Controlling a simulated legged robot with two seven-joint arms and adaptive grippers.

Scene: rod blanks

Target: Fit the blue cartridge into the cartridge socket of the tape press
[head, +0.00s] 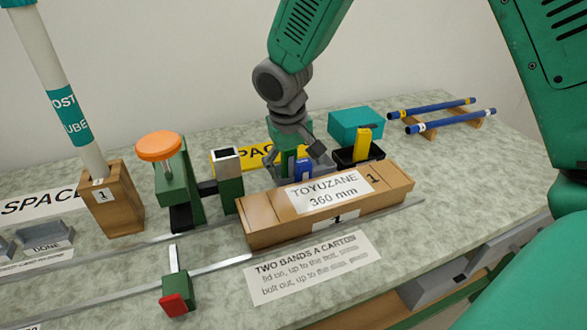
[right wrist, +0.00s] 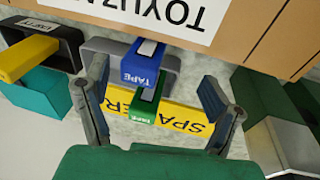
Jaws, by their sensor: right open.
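The blue cartridge (head: 304,168), marked TAPE, sits in a grey tray (right wrist: 103,46) beside a green cartridge (right wrist: 145,104); the blue one also shows in the right wrist view (right wrist: 142,66). My right gripper (head: 295,156) is open above the tray. In the right wrist view its fingers (right wrist: 155,78) stand apart on either side of the cartridges, with nothing held. The tape press (head: 178,190) is green with an orange knob, left of the tray. A square, open-topped holder (head: 227,158) on a green post, seemingly the cartridge socket, stands at its right. My left gripper is out of view.
A long cardboard carton (head: 270,215) lies in front of the tray. A black tray (head: 345,157) with a yellow cartridge (head: 364,144) and a teal box (head: 356,122) stand to the right. Blue rods (head: 445,118) rest on a rack. A wooden block (head: 112,205) holds a post tube.

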